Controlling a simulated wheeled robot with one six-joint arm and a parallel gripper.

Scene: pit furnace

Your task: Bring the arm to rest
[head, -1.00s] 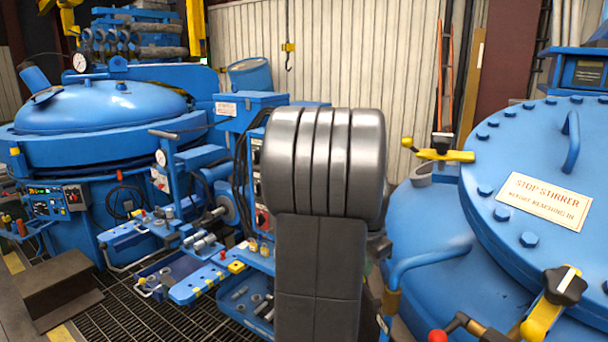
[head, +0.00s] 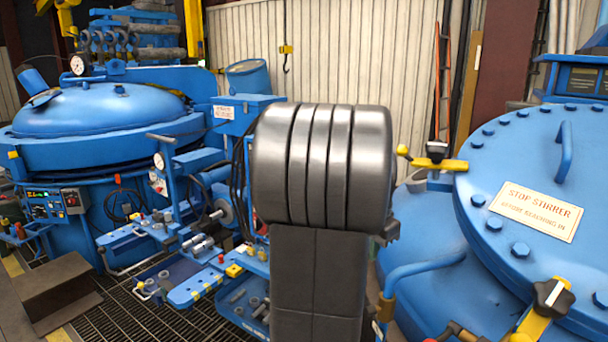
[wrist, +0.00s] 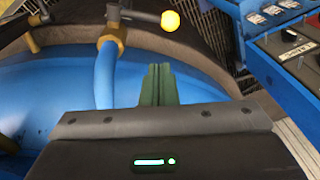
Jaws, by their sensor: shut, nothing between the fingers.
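My gripper (wrist: 158,84) shows in the wrist view as two dark green fingers close together, shut with nothing between them. It is above a blue rounded vessel surface (wrist: 30,90), beside a blue curved pipe (wrist: 106,75) with a brass-coloured collar. I cannot tell whether it touches anything. In the head view my grey arm stands upright in the middle and hides what is behind it; the gripper itself is not visible there.
A blue bolted lid (head: 540,205) with a "STOP STIRRER" sign (head: 536,212) fills the right. A blue domed vessel (head: 100,115) stands at the left. A blue tool bench (head: 195,285) lies left of my arm. A brown step (head: 55,290) sits lower left.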

